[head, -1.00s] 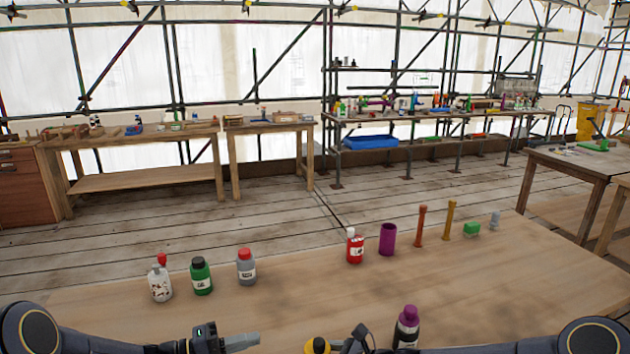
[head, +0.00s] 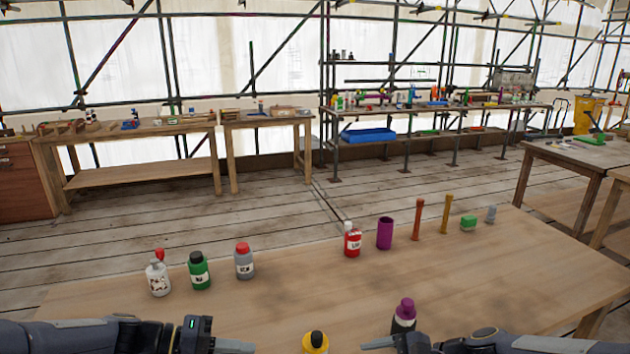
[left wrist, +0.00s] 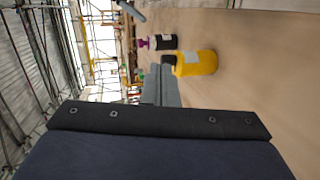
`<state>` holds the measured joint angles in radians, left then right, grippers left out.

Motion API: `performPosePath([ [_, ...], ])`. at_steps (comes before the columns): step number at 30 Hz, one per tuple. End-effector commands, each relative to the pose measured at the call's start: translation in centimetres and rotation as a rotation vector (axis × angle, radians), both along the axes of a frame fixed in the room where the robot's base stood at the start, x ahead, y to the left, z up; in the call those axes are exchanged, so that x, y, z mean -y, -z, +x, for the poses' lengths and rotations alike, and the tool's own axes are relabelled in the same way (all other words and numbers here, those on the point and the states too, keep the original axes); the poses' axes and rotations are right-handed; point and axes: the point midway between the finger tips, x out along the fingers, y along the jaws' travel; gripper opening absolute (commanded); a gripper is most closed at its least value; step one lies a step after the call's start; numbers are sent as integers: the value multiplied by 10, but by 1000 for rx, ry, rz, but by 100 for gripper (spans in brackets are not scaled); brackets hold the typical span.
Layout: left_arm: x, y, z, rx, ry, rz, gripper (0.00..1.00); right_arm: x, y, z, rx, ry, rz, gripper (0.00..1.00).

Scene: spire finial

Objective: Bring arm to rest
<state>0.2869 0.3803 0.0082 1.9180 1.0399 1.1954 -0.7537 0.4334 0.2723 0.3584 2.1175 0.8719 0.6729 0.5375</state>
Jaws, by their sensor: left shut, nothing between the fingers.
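My left gripper (head: 235,346) is at the bottom edge of the head view, low at the table's near side. Its fingers are shut and empty, and they also show in the left wrist view (left wrist: 160,87). My right gripper (head: 378,343) points left in front of the purple-capped dark bottle (head: 403,316), which it partly hides; its jaw opening is unclear. A yellow bottle with a black cap (head: 316,343) stands between the two grippers, cut off by the frame. It also shows in the left wrist view (left wrist: 197,63), just beyond the left fingertips.
On the wooden table (head: 300,290) stand a white bottle (head: 158,280), a green bottle (head: 200,272), a grey bottle (head: 244,264), a red bottle (head: 352,243) and a purple cup (head: 385,233). Several small items stand at the back right. The table's middle is clear.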

Motion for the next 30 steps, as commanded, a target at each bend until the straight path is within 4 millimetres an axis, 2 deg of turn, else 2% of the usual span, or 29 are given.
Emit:
performPosePath([
  [1,0,-15,-24,9,21,81,0,5,-14,-17,94,-73,-94,77],
  [3,-2,-24,-56,7,39,194,0,13,-26,-41,206,-177,-215,77],
  [9,-20,-31,-135,42,0,511,0,43,-50,-107,491,-449,-542,77],
  [12,-34,-28,-165,80,-60,653,0,59,-55,-136,607,-566,-689,77],
  [15,-47,-23,-187,122,-130,762,0,74,-56,-160,697,-661,-809,77],
  [21,-65,-15,-206,182,-232,877,0,91,-53,-185,792,-768,-946,77],
  [30,-67,-14,-208,191,-249,892,0,93,-52,-188,804,-784,-966,77],
])
